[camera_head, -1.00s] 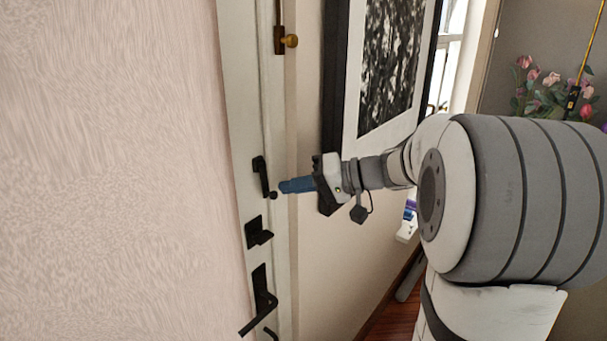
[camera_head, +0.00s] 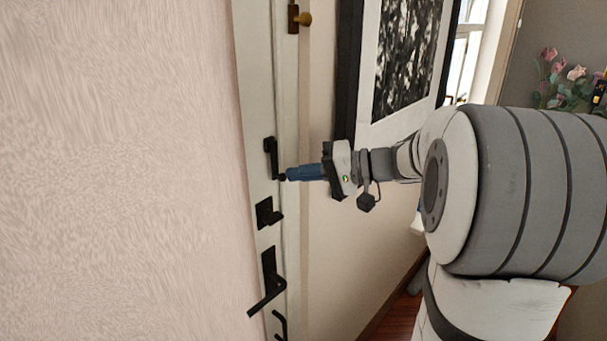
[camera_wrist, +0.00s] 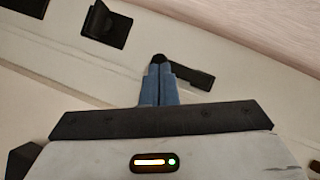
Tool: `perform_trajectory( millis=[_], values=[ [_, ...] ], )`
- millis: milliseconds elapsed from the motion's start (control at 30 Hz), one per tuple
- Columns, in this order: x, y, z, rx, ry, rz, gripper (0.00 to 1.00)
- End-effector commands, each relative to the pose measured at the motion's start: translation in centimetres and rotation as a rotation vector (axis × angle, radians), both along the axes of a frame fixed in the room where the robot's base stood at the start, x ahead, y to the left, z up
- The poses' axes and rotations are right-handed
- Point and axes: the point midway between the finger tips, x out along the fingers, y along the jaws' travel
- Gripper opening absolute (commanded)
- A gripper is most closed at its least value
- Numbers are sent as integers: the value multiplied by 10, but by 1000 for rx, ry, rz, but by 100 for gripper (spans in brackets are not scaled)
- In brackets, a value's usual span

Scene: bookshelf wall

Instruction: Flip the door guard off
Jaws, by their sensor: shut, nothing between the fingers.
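The door guard (camera_head: 271,158) is a black bar fixed upright on the pale door edge, with a small dark knob (camera_head: 282,177) at its lower end. In the wrist view the guard's bar (camera_wrist: 194,77) shows to the right of my fingers. My gripper (camera_head: 288,174) has blue fingers pressed together with nothing between them. In the head view its tips are right at the knob. In the wrist view the tips (camera_wrist: 160,68) end at a dark rounded piece, and I cannot tell whether they touch it.
Below the guard are a black thumb-turn latch (camera_head: 268,214) and a black lever handle (camera_head: 268,285). A brass knob (camera_head: 303,19) is higher up. A framed picture (camera_head: 405,60) hangs right of the door, behind my arm. Pink flowers (camera_head: 560,75) stand at far right.

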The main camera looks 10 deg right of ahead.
Motion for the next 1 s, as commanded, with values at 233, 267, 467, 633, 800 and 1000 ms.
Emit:
perform_trajectory(
  millis=[233, 267, 467, 633, 800, 1000],
  values=[
    [2, -7, 4, 2, -3, -3, 0],
    [2, -9, 5, 3, -3, -4, 0],
    [9, -40, 20, 4, -3, 2, 0],
    [-11, -77, 26, 2, -4, -1, 0],
    [-26, -104, 34, 2, -3, 3, 0],
    [-34, -120, 40, 3, -1, 6, 0]
  ],
)
